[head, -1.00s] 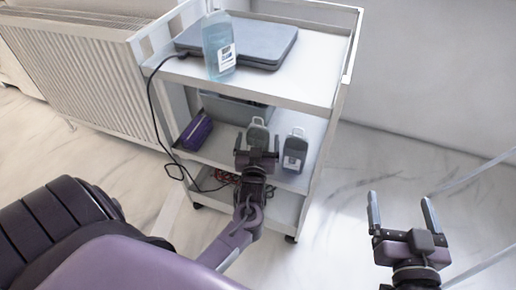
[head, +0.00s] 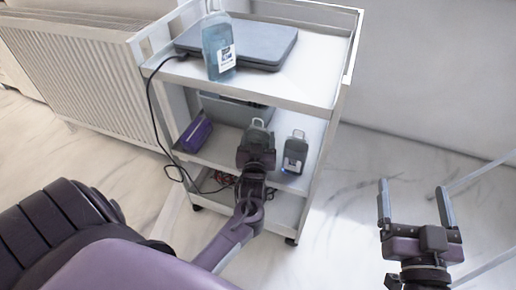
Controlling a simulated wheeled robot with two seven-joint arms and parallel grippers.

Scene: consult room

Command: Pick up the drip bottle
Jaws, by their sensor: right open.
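Two grey bottles with loop tops, which look like drip bottles, stand on the middle shelf of a white cart. The left drip bottle (head: 258,131) is partly hidden behind my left gripper (head: 256,148). That gripper reaches in at the shelf front, right at the bottle; its fingertips and whether they touch are unclear. The right drip bottle (head: 295,152) stands upright beside it with a pale label. My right gripper (head: 416,196) is open and empty, over the floor to the right of the cart.
The cart's top (head: 290,87) holds a clear blue bottle (head: 218,48) and a grey flat device (head: 262,47). A purple pack (head: 196,133) and a grey bin (head: 225,112) are on the middle shelf. A black cable (head: 153,105) hangs left. A radiator (head: 90,75) stands left.

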